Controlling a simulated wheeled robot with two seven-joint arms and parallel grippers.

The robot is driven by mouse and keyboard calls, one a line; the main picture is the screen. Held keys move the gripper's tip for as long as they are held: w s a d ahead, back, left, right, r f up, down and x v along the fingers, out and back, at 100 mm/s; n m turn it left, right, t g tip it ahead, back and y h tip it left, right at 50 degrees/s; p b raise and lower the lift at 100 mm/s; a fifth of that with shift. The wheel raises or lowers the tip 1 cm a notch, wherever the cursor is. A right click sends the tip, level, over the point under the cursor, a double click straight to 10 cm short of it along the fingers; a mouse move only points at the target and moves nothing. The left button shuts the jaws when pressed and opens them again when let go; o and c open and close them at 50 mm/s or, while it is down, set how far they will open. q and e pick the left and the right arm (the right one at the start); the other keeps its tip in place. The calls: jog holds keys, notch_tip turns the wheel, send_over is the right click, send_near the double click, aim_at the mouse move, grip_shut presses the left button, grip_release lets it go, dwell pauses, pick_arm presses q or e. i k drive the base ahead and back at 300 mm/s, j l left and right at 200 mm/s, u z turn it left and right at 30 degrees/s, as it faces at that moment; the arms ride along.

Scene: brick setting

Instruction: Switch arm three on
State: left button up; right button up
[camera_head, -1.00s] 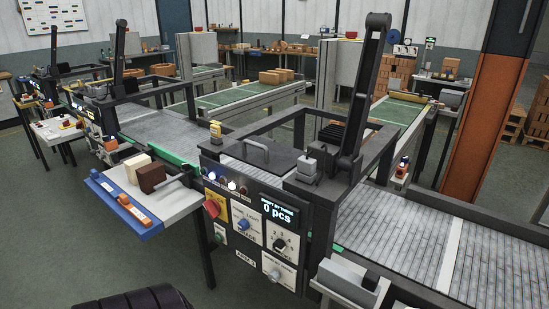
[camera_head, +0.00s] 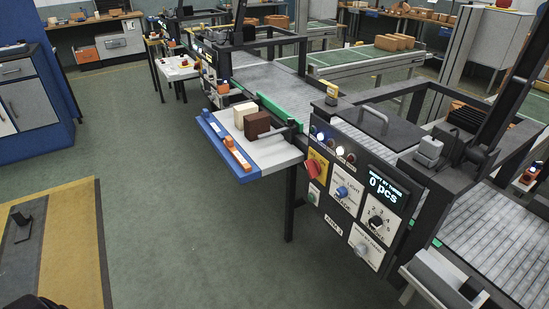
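A machine control panel (camera_head: 352,206) faces me right of centre, with a small label (camera_head: 333,225) that seems to read ARM 3. A red rotary switch (camera_head: 312,169) sits on a yellow plate at its left edge, with a green button (camera_head: 313,195) below. A blue knob (camera_head: 341,191), a black dial (camera_head: 376,222) and a grey knob (camera_head: 361,249) are on white plates. The lit display (camera_head: 382,188) reads 0 pcs. Small indicator lights line the top; some glow. Neither of my grippers is in view.
A side shelf (camera_head: 270,158) with a blue front edge juts out left of the panel, holding a cream block (camera_head: 245,115) and a brown block (camera_head: 257,126). A yellow-bordered floor area (camera_head: 75,235) and blue cabinet (camera_head: 40,105) are at left. Green floor between is clear.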

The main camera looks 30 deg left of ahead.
aim_at(313, 166)
jog(key=u, duration=0.55)
jog(key=i+j+z, duration=0.1)
jog(key=z, duration=0.8)
jog(key=i+j+z, duration=0.15)
jog(key=j+z, duration=0.25)
jog(key=j, duration=0.2)
jog(key=j+z, duration=0.4)
jog(key=j, duration=0.2)
jog(key=j+z, duration=0.4)
jog(key=j, duration=0.3)
